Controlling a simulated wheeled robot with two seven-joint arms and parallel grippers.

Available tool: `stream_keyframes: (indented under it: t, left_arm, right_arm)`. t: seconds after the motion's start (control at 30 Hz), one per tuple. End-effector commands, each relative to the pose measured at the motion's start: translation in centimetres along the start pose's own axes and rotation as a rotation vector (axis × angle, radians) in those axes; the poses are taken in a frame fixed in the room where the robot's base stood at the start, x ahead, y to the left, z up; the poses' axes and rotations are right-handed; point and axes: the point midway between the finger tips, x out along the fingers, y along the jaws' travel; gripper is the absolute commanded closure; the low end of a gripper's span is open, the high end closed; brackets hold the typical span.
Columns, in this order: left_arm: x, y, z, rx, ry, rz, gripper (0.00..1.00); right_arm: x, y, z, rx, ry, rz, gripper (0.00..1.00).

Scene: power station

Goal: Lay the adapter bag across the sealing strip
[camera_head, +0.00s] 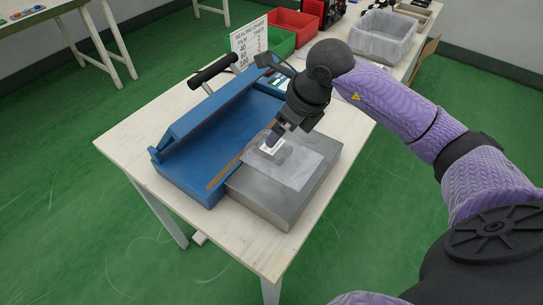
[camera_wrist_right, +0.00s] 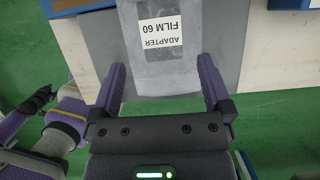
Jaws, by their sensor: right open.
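The adapter bag (camera_head: 291,169) is a pale, see-through bag lying flat on a grey metal block (camera_head: 290,207). Its white label (camera_wrist_right: 161,33) reads "ADAPTER FILM 60" in the right wrist view. The blue sealer (camera_head: 186,181) stands left of the block, with a narrow brown sealing strip (camera_head: 222,176) along its edge beside the block. The bag lies on the block side of the strip. My right gripper (camera_head: 275,137) is over the bag's label end. In the right wrist view its open fingers (camera_wrist_right: 161,78) stand on either side of the bag. My left gripper is not in view.
The sealer's blue arm (camera_head: 217,104) with a black handle (camera_head: 213,69) is raised. Behind stand a sealing chart sign (camera_head: 249,43), a green bin (camera_head: 281,42), a red bin (camera_head: 292,24) and a clear-lined tub (camera_head: 383,37). The table's front left corner (camera_head: 118,143) is bare.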

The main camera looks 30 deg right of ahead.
Motion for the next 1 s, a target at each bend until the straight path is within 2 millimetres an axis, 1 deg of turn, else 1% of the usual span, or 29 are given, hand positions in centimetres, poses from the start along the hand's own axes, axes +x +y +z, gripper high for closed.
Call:
stream_keyframes:
  t: [0.03, 0.17, 0.27, 0.33, 0.4, 0.47, 0.6, 0.63, 0.67, 0.7, 0.77, 0.8, 0.87, 0.9, 0.97, 1.0]
  left_arm:
    - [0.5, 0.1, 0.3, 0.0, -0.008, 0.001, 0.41]
    - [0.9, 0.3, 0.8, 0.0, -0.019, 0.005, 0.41]
    - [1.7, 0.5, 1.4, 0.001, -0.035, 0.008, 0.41]
    - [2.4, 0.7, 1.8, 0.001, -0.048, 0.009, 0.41]
    - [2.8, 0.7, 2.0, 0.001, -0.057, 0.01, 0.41]
    - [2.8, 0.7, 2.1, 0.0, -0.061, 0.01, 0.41]
    - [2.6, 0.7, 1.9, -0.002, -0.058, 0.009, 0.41]
    - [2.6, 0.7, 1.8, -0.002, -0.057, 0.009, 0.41]
    - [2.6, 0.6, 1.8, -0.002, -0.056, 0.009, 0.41]
    - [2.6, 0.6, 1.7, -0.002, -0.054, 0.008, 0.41]
    - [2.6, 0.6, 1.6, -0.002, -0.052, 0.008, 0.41]
    - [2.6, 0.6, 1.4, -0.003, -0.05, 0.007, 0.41]
    - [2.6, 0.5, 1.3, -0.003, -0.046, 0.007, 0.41]
    - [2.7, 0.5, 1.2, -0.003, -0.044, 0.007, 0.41]
    - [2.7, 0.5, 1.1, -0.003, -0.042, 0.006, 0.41]
    - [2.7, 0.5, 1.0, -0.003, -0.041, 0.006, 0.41]
  right_arm:
    - [1.1, 0.1, -0.1, 0.0, 0.002, 0.003, 0.0]
    - [2.4, 0.1, -0.2, -0.001, 0.002, 0.002, 0.0]
    - [4.1, 0.0, -0.7, -0.002, 0.003, 0.002, 0.0]
    - [5.7, 0.1, -1.0, -0.001, 0.004, 0.004, 0.0]
    - [6.9, 0.1, -0.9, -0.003, 0.002, 0.004, 0.0]
    - [7.1, 0.0, -0.8, -0.004, 0.001, 0.0, 0.0]
    - [6.9, 0.0, -0.7, -0.005, 0.0, -0.001, 0.0]
    - [6.8, 0.0, -0.7, -0.005, 0.0, -0.001, 0.04]
    - [6.8, 0.0, -0.7, -0.005, 0.0, -0.001, 0.11]
    - [6.8, 0.0, -0.7, -0.005, 0.0, -0.001, 0.19]
    - [6.8, 0.0, -0.7, -0.005, 0.0, -0.001, 0.32]
    - [6.8, 0.0, -0.7, -0.005, 0.0, -0.001, 0.4]
    - [6.8, 0.0, -0.8, -0.005, 0.0, -0.001, 0.53]
    - [6.8, 0.0, -0.8, -0.005, 0.001, -0.001, 0.61]
    - [6.8, 0.0, -0.8, -0.005, 0.001, 0.0, 0.73]
    - [6.8, 0.0, -0.7, -0.005, 0.0, -0.001, 0.83]
